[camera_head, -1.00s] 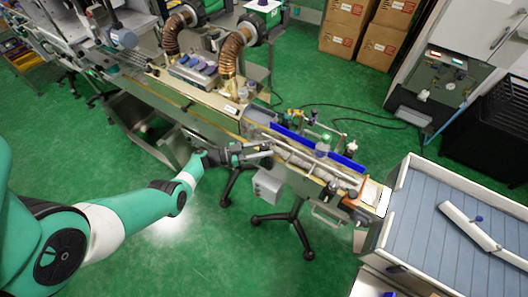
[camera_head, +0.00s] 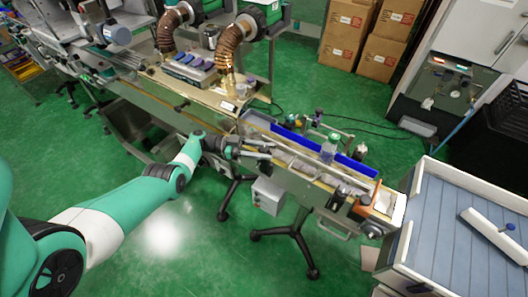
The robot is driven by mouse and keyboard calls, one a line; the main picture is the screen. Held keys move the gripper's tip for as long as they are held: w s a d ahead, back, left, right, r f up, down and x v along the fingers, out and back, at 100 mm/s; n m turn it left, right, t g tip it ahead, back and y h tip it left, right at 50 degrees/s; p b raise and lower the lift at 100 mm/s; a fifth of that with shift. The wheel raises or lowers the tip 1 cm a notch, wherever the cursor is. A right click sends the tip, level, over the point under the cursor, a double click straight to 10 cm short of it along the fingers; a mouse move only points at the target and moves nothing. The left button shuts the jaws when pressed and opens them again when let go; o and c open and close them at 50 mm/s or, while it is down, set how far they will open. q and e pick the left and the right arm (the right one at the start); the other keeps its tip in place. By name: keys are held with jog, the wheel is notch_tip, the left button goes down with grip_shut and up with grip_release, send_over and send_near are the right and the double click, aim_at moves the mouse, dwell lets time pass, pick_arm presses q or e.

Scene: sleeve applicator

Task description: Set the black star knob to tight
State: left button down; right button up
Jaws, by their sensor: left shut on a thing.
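My left gripper (camera_head: 262,153) reaches in from the left to the near side of the narrow conveyor (camera_head: 305,172). It is shut on a small dark part there, which I take to be the black star knob. The fingers mostly hide that part, and its turn position cannot be read. My right gripper is not in view.
A grey control box (camera_head: 267,194) hangs below. A blue-grey slatted table (camera_head: 450,225) is at the right. Cartons (camera_head: 352,35) stand at the back. Green floor lies open in front.

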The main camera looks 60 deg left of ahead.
pick_arm(q)
jog(key=shift+r, duration=0.2)
jog(key=shift+c, duration=2)
grip_release()
jog(key=shift+f, duration=0.1)
jog(key=b+v, duration=0.3)
jog(key=v, duration=0.8)
jog(key=shift+s, duration=0.25)
jog(key=shift+a, duration=0.15)
